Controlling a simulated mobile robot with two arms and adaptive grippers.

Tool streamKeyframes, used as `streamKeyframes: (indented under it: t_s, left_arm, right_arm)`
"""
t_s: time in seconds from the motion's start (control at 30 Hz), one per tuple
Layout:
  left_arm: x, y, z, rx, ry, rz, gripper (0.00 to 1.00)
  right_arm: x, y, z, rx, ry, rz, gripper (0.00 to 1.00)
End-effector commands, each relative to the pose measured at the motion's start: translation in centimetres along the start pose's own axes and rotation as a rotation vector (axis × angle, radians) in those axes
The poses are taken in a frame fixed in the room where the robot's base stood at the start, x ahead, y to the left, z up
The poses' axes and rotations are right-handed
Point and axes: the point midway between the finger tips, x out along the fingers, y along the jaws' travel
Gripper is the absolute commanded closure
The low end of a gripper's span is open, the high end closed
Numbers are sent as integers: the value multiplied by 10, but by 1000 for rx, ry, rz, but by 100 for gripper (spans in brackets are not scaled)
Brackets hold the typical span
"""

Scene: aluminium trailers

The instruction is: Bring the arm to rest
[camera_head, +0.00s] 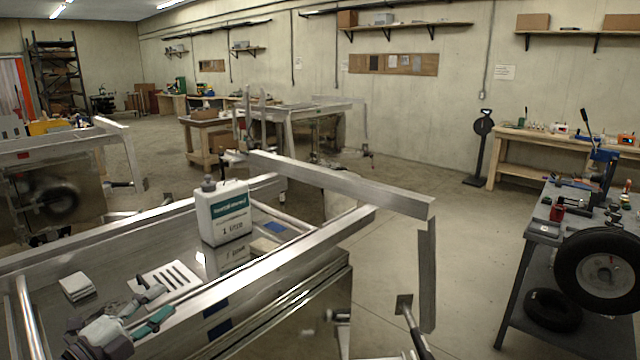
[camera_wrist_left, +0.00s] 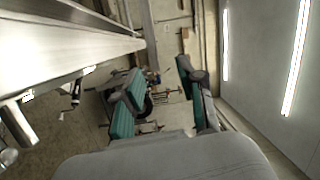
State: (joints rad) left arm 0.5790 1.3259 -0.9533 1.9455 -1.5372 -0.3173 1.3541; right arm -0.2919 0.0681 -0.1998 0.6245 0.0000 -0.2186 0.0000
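My left gripper (camera_head: 161,302) is at the lower left of the head view, over the bed of the aluminium trailer (camera_head: 330,235). Its two teal-padded fingers stand apart with nothing between them. The left wrist view also shows the open gripper (camera_wrist_left: 160,78), with the room behind the gap. A white bottle (camera_head: 223,212) with a teal label stands upright on the trailer bed, beyond the gripper and to its right. A white slotted plate (camera_head: 166,278) lies just beyond the fingers. My right gripper is not in view.
Metal rails (camera_head: 285,290) border the bed, and one also shows close by in the wrist view (camera_wrist_left: 70,45). A workbench with a tyre (camera_head: 600,270) is at right. Open floor lies between.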

Motion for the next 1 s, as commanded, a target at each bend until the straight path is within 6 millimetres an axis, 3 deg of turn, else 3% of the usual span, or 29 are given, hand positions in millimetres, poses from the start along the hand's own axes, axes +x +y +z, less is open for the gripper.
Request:
streamKeyframes:
  t_s: [0.03, 0.1, 0.27, 0.37, 0.47, 0.5, 0.6, 0.8, 1.0]
  left_arm:
    - [6, 6, -20, -71, 10, -47, 60]
    - [12, 8, -41, -168, -6, -123, 60]
    - [5, 27, -66, -489, -209, -277, 60]
    - [-24, 70, -62, -730, -492, -269, 60]
    - [-69, 130, -64, -923, -784, -138, 60]
    - [-87, 152, -69, -981, -875, -70, 60]
    - [-126, 194, -86, -1083, -1038, 94, 60]
    - [-182, 242, -126, -1217, -1203, 364, 60]
    - [-226, 266, -166, -1316, -1280, 589, 60]
  right_arm:
    - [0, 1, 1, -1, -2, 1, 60]
    - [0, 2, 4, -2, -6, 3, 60]
    - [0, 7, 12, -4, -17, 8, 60]
    - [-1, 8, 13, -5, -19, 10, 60]
    - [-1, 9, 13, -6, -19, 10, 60]
    - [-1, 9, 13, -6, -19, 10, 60]
    - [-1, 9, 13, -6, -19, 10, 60]
    - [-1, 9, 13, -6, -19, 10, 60]
    - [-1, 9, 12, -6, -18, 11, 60]
